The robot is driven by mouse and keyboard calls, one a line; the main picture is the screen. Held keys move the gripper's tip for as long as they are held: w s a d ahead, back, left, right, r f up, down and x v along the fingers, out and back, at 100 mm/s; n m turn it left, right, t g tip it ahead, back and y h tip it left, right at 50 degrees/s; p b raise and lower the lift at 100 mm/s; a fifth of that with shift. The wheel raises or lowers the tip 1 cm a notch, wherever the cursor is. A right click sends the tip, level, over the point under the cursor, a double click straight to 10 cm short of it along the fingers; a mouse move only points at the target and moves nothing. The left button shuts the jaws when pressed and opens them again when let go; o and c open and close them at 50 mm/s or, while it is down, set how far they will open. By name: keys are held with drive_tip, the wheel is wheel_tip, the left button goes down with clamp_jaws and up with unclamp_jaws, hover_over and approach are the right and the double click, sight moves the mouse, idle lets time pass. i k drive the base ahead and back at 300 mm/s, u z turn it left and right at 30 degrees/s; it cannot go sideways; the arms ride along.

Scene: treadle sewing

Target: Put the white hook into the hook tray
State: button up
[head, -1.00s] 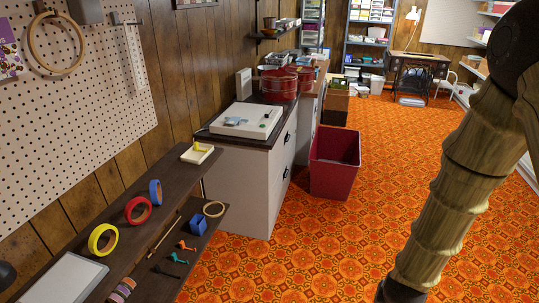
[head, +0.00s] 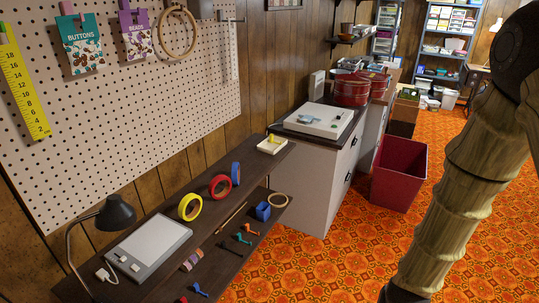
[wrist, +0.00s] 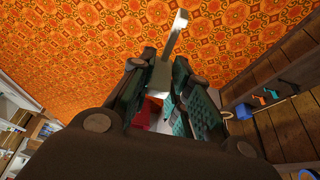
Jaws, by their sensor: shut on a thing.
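My gripper (wrist: 160,76) is shut on the white hook (wrist: 174,38) in the wrist view. The gripper and the hook are outside the head view. A small cream tray (head: 265,150) with a yellow piece (head: 272,140) in it sits at the far end of the upper dark shelf in the head view. It appears to be the hook tray. My gripper is well away from it.
The upper shelf (head: 150,215) also holds yellow, red and blue tape rolls, a white pad (head: 150,247) and a black lamp (head: 115,213). The lower shelf holds several coloured hooks, a blue cup (head: 263,211) and a wooden ring. A red bin (head: 398,175) stands on open floor.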

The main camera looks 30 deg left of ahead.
sight(268, 148)
drive_tip(key=u, duration=1.15)
drive_tip(key=i, duration=1.05)
drive_tip(key=z, duration=0.05)
